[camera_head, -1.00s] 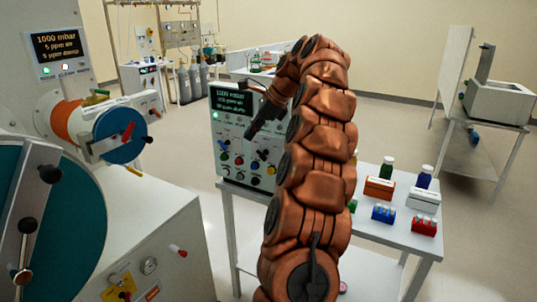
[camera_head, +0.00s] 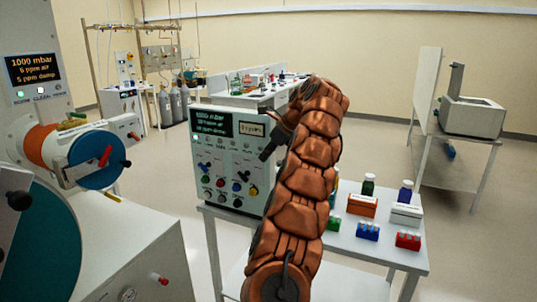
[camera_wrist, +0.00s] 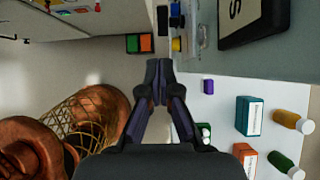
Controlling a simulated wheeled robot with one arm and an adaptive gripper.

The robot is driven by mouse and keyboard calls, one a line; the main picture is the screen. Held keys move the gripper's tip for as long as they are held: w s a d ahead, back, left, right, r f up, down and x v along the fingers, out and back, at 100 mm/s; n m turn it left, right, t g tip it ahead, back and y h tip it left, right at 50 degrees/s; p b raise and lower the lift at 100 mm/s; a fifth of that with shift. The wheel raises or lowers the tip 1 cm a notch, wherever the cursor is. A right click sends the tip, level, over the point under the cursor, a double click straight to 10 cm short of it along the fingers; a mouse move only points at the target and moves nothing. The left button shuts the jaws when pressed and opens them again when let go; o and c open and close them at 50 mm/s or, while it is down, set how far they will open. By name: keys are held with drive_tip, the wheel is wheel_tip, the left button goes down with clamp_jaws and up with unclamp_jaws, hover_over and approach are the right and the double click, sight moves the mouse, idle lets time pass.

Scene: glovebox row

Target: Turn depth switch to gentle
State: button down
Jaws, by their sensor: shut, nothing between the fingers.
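The control box (camera_head: 229,150) with a dark display and several switches and coloured knobs stands on the white table. My gripper (camera_head: 265,154) is in front of the box's right edge, apart from the switches. In the wrist view my gripper (camera_wrist: 159,68) is shut and empty, pointing past knobs at the top. My arm hides part of the box's right side.
Bottles and small boxes, such as an orange box (camera_head: 362,205) and a red one (camera_head: 408,240), stand on the table (camera_head: 345,242) right of my arm. A glovebox with a blue round door (camera_head: 97,165) is at the left. Open floor lies behind.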

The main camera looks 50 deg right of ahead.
sight(246, 179)
drive_tip(key=shift+p+x, duration=0.55)
drive_tip(key=shift+x, duration=4.65)
drive_tip(key=shift+w+a, duration=0.1)
drive_tip(key=shift+f+t, duration=0.1)
drive_tip(key=shift+t, duration=0.2)
